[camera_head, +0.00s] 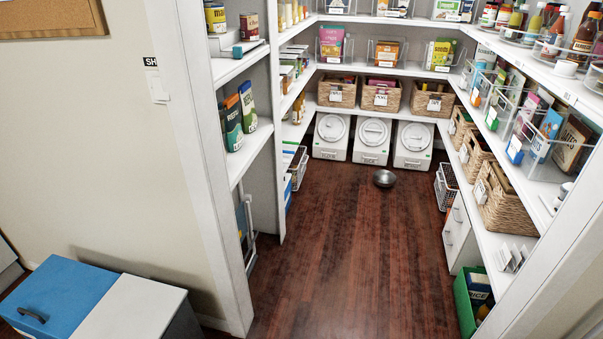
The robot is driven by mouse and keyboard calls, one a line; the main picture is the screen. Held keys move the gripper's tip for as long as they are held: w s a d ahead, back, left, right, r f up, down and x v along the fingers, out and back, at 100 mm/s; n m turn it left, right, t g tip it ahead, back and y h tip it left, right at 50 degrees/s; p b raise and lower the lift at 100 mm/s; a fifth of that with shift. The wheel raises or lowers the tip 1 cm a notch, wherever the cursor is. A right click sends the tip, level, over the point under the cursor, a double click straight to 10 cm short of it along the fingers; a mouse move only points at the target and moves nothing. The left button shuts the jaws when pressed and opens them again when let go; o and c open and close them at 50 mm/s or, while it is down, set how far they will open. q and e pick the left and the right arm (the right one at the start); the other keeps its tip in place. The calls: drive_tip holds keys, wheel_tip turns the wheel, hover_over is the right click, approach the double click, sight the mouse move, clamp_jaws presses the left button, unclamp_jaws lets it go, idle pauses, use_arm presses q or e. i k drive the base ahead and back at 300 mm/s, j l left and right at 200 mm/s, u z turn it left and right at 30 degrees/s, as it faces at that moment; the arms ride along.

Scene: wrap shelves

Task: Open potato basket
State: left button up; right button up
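No basket can be told as the potato basket, since the labels are too small to read. Wicker baskets with white labels stand on the back shelf: a left one (337,101), a middle one (381,103) and a right one (432,109). More wicker baskets line the right shelf, the nearest one (507,212) being largest. A white wire basket (299,171) is on the left side near the floor, and another wire basket (444,188) stands low on the right. Neither of my grippers is in view.
A metal bowl (384,178) lies on the dark wood floor (345,260), which is otherwise clear. Three white lidded bins, one in the middle (371,140), stand at the back. A white drawer unit (457,235) and green crate (464,307) are right. A blue-lidded box (62,290) is outside, left.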

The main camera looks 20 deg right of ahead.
sight(289, 167)
drive_tip(key=i+l+z, duration=0.55)
drive_tip(key=i, duration=0.2)
drive_tip(key=i+l+z, duration=0.2)
drive_tip(key=i, duration=0.7)
drive_tip(key=i+l+z, duration=0.2)
drive_tip(key=i, duration=0.75)
